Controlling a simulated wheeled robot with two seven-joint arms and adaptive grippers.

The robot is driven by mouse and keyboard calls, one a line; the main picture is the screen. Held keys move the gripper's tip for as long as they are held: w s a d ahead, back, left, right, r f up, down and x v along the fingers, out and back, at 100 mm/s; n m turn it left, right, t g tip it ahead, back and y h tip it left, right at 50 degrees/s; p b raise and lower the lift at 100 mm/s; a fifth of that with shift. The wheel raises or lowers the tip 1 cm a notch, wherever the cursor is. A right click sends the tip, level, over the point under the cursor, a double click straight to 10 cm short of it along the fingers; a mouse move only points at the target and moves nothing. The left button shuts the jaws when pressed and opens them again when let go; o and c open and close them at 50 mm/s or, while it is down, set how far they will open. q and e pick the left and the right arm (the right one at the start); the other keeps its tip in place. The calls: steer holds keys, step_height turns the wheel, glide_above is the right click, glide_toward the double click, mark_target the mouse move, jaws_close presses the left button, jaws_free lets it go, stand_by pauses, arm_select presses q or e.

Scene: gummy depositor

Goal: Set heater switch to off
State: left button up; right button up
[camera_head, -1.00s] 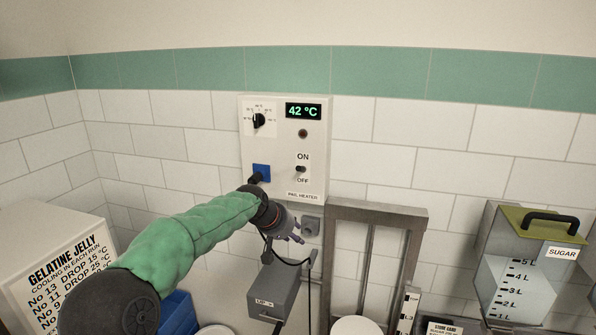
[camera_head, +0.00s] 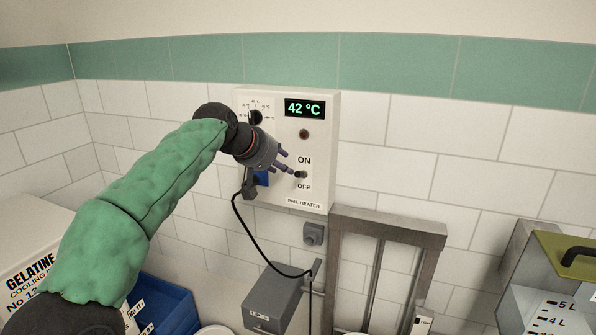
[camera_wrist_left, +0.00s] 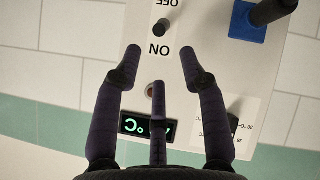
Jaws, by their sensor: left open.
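The white heater panel (camera_head: 318,150) is on the tiled wall. Its small dark heater switch (camera_head: 300,174) sits between the ON and OFF labels. The switch also shows upside down at the top of the left wrist view (camera_wrist_left: 160,27); I cannot tell which way it is set. My left gripper (camera_head: 287,162) is in front of the panel, its fingers just up and left of the switch. In the left wrist view, its spread purple fingers (camera_wrist_left: 162,54) are open and empty, with the switch beyond the fingertips. My right gripper is not in view.
The panel also has a 42 °C display (camera_head: 305,108), a dial (camera_head: 255,117) and a blue-based plug (camera_head: 261,178) with a hanging black cable. Below are a grey box (camera_head: 272,300) and a metal frame (camera_head: 390,225). A green-lidded container (camera_head: 565,255) stands at right.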

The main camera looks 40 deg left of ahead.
mark_target(297, 174)
arm_select(q)
steer(key=p+x, duration=0.1)
steer(key=x, duration=0.8)
steer(key=shift+f, duration=0.15)
